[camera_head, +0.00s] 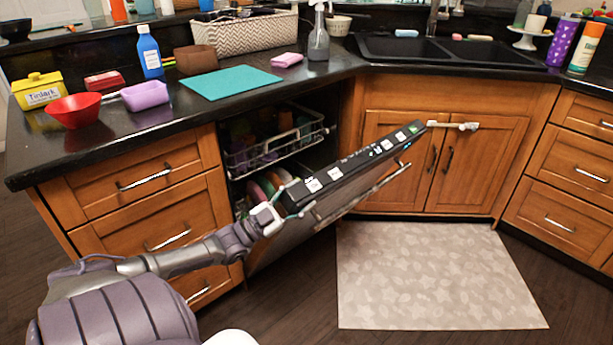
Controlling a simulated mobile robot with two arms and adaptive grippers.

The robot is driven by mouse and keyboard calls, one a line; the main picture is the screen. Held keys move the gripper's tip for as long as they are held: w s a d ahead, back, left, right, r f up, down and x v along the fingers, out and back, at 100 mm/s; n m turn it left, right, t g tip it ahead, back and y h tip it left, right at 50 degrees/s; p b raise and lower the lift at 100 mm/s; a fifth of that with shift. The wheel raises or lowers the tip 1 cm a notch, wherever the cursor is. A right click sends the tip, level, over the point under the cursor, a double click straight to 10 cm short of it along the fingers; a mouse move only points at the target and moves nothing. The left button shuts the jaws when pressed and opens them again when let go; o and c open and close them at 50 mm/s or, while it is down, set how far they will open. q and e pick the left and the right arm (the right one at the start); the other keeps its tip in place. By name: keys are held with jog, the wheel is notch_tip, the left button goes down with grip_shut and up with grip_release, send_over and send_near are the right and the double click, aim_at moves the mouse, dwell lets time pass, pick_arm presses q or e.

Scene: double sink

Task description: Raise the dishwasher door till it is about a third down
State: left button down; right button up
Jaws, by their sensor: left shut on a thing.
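The dishwasher door (297,237) stands partly open, leaning out from the cabinet front at a slant. Its black top edge with the control panel (352,168) faces up, and a silver bar handle (365,196) runs along its outer face. My left gripper (287,208) is shut on the door at its near left corner, by the handle's left end. I cannot tell whether the fingers hold the handle or the door's edge. My right gripper is out of view.
Inside, the upper rack (283,151) and plates (268,192) show behind the door. Drawers (150,180) stand left of it, and sink cabinet doors (470,165) right. A grey mat (435,285) lies on the floor. The floor around the mat is clear.

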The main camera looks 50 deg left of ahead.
pick_arm(q)
jog(key=shift+a+r, duration=0.1)
jog(key=shift+a, duration=0.1)
jog(key=shift+c, duration=1.7)
grip_release()
jog(key=v, duration=1.2)
